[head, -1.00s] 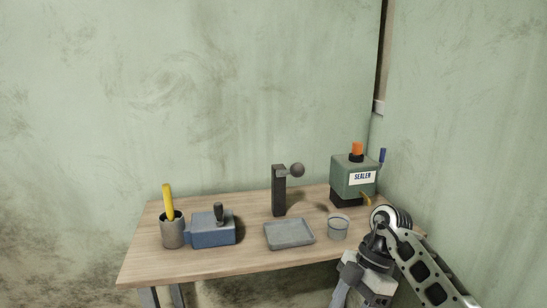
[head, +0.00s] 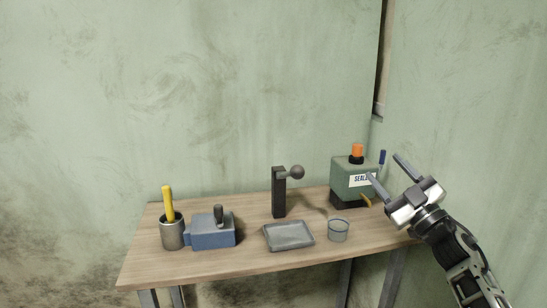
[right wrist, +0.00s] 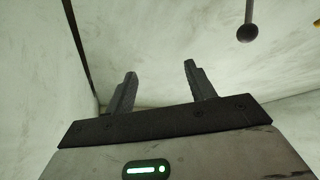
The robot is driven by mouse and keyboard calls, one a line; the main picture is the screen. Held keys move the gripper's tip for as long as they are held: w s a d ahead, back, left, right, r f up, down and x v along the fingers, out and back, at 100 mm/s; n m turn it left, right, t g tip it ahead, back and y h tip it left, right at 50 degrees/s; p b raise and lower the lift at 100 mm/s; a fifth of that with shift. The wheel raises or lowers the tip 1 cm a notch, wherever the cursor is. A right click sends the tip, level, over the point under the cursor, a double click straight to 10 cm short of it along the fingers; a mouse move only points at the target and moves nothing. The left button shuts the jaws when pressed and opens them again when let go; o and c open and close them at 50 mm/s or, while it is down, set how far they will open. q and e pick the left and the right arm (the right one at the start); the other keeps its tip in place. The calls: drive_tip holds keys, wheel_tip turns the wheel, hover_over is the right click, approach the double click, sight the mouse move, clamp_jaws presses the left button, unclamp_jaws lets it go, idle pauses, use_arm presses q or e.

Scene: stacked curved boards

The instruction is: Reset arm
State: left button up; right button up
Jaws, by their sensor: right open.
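My right gripper (head: 390,178) is raised at the right end of the table, in front of the sealer box (head: 350,178) in the head view. Its two fingers are spread apart and point up and to the left, with nothing between them. One finger overlaps the right side of the box's label; I cannot tell whether they touch. In the right wrist view the open fingers (right wrist: 158,88) stand against pale walls. My left gripper is not in view.
On the wooden table (head: 180,268) stand a metal cup (head: 172,235) with a yellow handle, a blue block device (head: 212,236), a dark post with a ball (head: 279,195), a grey tray (head: 288,237) and a small grey cup (head: 338,231). Green walls close the back and right.

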drive_tip(key=w+d+f+m+h, duration=0.2)
drive_tip(key=d+m+h, duration=0.2)
drive_tip(key=m+h, duration=0.15)
drive_tip(key=w+d+f+m+h, duration=0.25)
drive_tip(key=d+m+h, duration=0.2)
drive_tip(key=h, duration=0.25)
wheel_tip(320, 180, down, 8)
drive_tip(key=s+d+m+g, duration=0.1)
drive_tip(key=g, duration=0.3)
drive_tip(key=s+a+f+n+g+y, duration=0.1)
drive_tip(key=s+a+f+g+y, duration=0.1)
drive_tip(key=s+a+f, duration=0.55)
drive_tip(key=s+a+f+g+y, duration=0.1)
drive_tip(key=s+a+f, duration=0.4)
drive_tip(key=s+f, duration=0.45)
drive_tip(key=s+a+f+g, duration=0.1)
drive_tip(key=s+a, duration=0.1)
drive_tip(key=s, duration=0.4)
drive_tip(key=s+a+f+g+y, duration=0.1)
drive_tip(key=s+a, duration=0.2)
drive_tip(key=s, duration=0.4)
drive_tip(key=s+a+f+m+g+y, duration=0.1)
drive_tip(key=s+a, duration=0.1)
drive_tip(key=s, duration=0.5)
drive_tip(key=shift+s+a+f, duration=0.25)
drive_tip(key=shift+a+f, duration=0.05)
drive_tip(key=shift+a, duration=0.05)
